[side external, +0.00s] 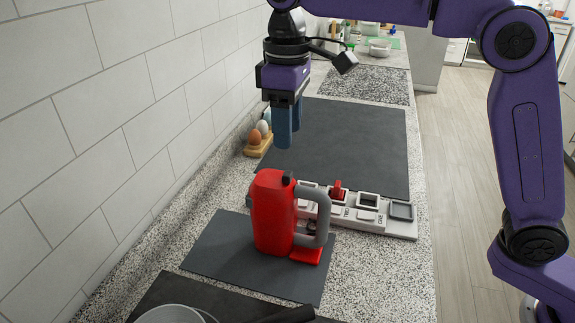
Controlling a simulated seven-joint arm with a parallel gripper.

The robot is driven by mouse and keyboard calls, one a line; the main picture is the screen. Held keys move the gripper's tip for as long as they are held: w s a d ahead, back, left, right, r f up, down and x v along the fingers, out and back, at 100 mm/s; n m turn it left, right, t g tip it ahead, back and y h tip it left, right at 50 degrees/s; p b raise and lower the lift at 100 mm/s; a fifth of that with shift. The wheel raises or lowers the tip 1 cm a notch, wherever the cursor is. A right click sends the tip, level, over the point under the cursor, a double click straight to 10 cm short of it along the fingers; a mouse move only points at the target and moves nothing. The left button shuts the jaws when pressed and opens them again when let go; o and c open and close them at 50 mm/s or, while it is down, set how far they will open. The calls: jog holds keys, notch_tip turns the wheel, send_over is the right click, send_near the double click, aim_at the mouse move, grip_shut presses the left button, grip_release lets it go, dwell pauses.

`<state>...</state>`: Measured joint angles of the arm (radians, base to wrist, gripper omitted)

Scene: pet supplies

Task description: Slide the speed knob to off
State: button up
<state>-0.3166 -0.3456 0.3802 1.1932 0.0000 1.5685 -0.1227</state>
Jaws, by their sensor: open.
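A red appliance (271,212) with a grey loop handle (322,215) stands upright on a dark mat. A small dark part (288,177) sits at its top beside the handle and may be the speed knob. Its setting is too small to read. My gripper (287,138) points down above the appliance, with its blue fingers apart from it. It is open, and nothing shows between the fingers.
A pale control strip (401,228) with several switches and a red lever (338,190) lies just behind the appliance. Eggs in a wooden holder (257,148) stand by the tiled wall. A pan (172,314) is at the front edge. The large dark mat (365,130) behind is clear.

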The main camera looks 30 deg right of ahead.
aim_at(287, 174)
notch_tip(287, 174, down, 9)
jog(key=shift+r, duration=0.15)
dwell(0.4)
grip_shut()
